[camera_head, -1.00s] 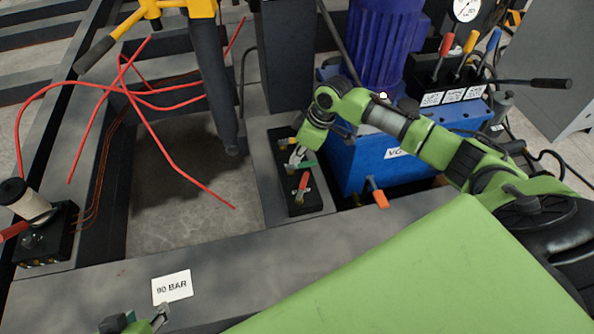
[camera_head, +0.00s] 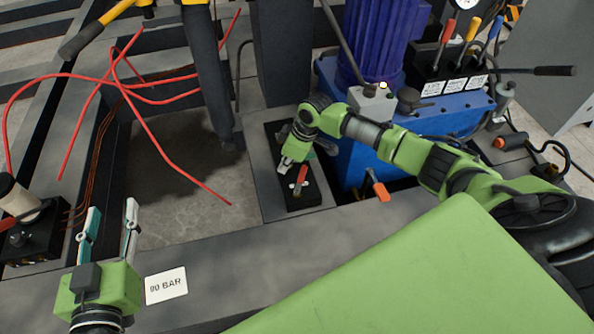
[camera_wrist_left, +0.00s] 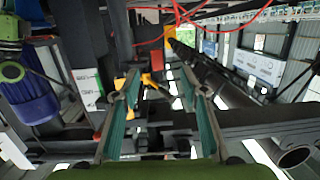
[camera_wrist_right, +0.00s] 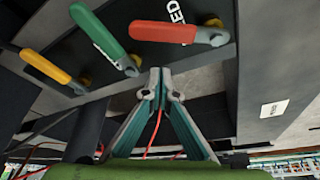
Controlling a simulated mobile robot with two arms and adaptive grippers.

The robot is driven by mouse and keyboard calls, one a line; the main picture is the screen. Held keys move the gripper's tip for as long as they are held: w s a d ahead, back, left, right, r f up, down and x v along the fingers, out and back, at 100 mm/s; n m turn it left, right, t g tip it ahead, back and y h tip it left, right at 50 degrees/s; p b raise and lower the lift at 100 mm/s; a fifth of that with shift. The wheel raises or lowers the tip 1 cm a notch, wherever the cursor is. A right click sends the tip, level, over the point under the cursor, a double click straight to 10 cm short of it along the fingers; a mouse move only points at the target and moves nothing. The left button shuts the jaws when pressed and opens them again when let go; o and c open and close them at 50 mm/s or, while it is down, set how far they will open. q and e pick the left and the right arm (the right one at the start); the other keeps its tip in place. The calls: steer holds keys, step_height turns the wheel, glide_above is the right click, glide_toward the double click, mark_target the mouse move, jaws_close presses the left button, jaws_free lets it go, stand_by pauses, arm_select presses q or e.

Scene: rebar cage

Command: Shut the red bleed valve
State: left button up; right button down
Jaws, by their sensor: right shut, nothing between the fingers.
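The red bleed valve handle (camera_head: 301,180) sits at the near end of a black valve block (camera_head: 310,197). In the right wrist view the red handle (camera_wrist_right: 165,32) lies almost level, its pivot at its right end, beside lettering ending in "ED". A green handle (camera_wrist_right: 100,38) and a yellow-orange handle (camera_wrist_right: 48,68) lie left of it. My right gripper (camera_head: 284,166) is shut and empty, just left of the red handle; its joined tips (camera_wrist_right: 160,82) show below the handle, seemingly apart from it. My left gripper (camera_head: 110,212) is open and empty, far left; its fingers (camera_wrist_left: 160,88) are spread.
A blue pump unit (camera_head: 352,160) with an orange-tipped lever (camera_head: 378,187) stands right of the valve block. Red rods (camera_head: 160,138) cross an opening at left. A black block (camera_head: 40,235) stands at far left. The grey beam with the "90 BAR" label (camera_head: 166,286) is clear.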

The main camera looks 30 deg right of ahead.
mark_target(301, 180)
steer(key=shift+s+d+f, duration=0.2)
steer(key=shift+s+d, duration=0.85)
steer(key=shift+d, duration=0.1)
arm_select(q)
steer(key=shift+w+d+r+t+h+b, duration=0.15)
steer(key=shift+r+t, duration=0.2)
steer(key=shift+r, duration=0.4)
steer(key=shift+d+r+t+h+b, duration=0.1)
steer(key=shift+r+t+h, duration=0.1)
steer(key=shift+r+t, duration=0.4)
steer(key=shift+w+d+r+t+h+b, duration=0.1)
steer(key=shift+r+t+h, duration=0.05)
steer(key=shift+r, duration=0.75)
arm_select(e)
steer(key=shift+s+d, duration=0.25)
steer(key=shift+s, duration=0.05)
steer(key=shift+r, duration=0.1)
